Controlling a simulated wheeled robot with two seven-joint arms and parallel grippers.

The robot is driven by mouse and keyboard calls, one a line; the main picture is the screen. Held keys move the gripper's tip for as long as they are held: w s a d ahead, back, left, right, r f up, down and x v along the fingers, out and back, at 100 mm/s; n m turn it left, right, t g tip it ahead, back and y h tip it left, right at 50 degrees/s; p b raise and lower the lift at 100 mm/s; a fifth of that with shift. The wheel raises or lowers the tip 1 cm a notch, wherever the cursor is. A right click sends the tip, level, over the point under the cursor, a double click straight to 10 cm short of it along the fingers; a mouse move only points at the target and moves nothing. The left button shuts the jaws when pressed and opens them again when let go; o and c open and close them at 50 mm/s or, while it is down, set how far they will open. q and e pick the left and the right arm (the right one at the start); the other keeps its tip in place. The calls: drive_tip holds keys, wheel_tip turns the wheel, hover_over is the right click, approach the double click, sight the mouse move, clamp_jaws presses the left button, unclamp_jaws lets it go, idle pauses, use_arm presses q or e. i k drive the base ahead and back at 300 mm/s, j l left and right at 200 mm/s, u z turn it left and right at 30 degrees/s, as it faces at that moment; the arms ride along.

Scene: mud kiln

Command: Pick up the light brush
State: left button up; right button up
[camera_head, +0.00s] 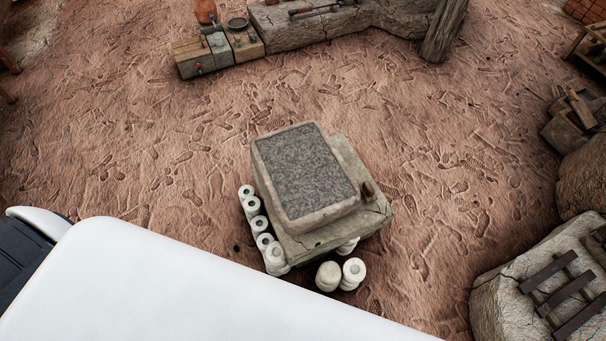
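I cannot make out a light brush for certain. A small brown object (368,190) sits at the right edge of the stone block (350,155), beside the grey-topped slab (305,170); it is too small to tell what it is. Neither of my grippers shows in the head view. A large white smooth part of my own body covers the lower left and hides the ground there.
White cylinders (328,276) stand around the block's left and front sides. Wooden boxes (217,52) and a long stone ledge (310,24) lie at the back. A boulder with dark bars (545,285) is at lower right. Open footprinted ground surrounds the block.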

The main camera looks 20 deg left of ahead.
sight(367, 191)
drive_tip(key=i+l, duration=0.25)
drive_tip(key=l, duration=0.15)
drive_tip(key=i+l, duration=0.25)
drive_tip(key=l, duration=0.15)
drive_tip(key=i+l+z, duration=0.1)
drive_tip(key=i+l, duration=0.15)
drive_tip(key=l, duration=0.15)
